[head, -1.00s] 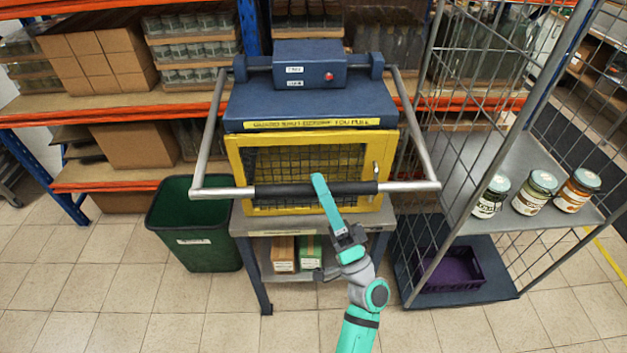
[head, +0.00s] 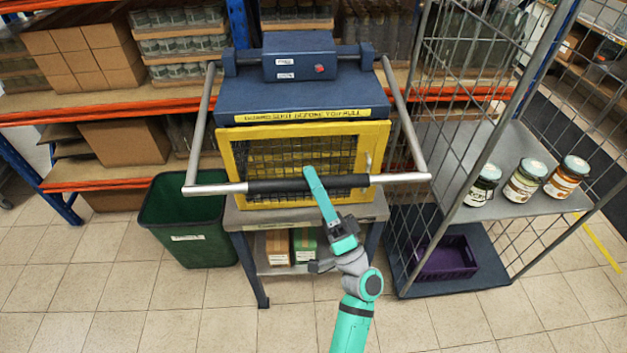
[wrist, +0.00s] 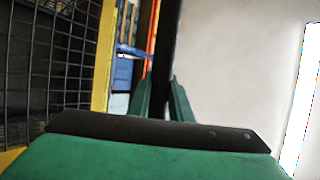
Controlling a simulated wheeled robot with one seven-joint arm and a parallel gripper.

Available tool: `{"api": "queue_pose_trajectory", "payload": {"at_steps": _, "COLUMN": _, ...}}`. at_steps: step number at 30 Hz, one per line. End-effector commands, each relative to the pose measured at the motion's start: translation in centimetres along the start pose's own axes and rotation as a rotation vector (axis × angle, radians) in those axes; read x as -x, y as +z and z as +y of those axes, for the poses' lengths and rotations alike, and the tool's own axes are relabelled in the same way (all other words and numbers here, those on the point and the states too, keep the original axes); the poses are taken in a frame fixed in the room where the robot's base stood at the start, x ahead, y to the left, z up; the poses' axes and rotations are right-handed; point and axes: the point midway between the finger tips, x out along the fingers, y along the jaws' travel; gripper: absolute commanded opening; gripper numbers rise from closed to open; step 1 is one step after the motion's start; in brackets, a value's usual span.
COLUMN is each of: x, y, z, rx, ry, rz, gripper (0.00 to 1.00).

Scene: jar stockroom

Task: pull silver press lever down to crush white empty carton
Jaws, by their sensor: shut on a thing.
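The silver press lever (head: 405,178) is a U-shaped bar with a black grip (head: 275,186) across the front of the blue press (head: 300,100). My gripper (head: 313,183) is shut on the black grip, right of its middle. In the wrist view the two green fingers (wrist: 165,100) close around the dark bar. The yellow mesh guard door (head: 382,140) is shut behind the lever. The white carton is not visible; the mesh and lever hide the chamber's inside.
A green bin (head: 165,215) stands left of the press stand. A wire cage trolley (head: 420,150) stands close on the right, with several jars on its shelf and a purple crate (head: 470,262) below. Two boxes sit under the press. The front floor is clear.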

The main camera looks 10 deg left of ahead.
Motion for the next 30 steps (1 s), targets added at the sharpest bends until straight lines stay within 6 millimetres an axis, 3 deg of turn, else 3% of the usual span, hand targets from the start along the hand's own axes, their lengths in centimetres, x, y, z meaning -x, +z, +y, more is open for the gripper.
{"api": "queue_pose_trajectory", "payload": {"at_steps": 5, "x": -0.2, "y": 0.2, "z": 0.4, "rx": -0.003, "ry": 0.007, "rz": 0.001, "gripper": 0.00}}
{"api": "queue_pose_trajectory", "payload": {"at_steps": 6, "x": -0.2, "y": 0.1, "z": 0.4, "rx": -0.003, "ry": 0.007, "rz": 0.001, "gripper": 0.26}}
{"api": "queue_pose_trajectory", "payload": {"at_steps": 8, "x": -0.2, "y": 0.1, "z": 0.4, "rx": -0.002, "ry": 0.006, "rz": 0.001, "gripper": 0.37}}
{"api": "queue_pose_trajectory", "payload": {"at_steps": 20, "x": 0.6, "y": 0.0, "z": 0.1, "rx": -0.001, "ry": 0.003, "rz": 0.001, "gripper": 0.37}}
{"api": "queue_pose_trajectory", "payload": {"at_steps": 30, "x": 6.5, "y": 0.0, "z": 0.2, "rx": -0.001, "ry": 0.007, "rz": 0.003, "gripper": 0.37}}
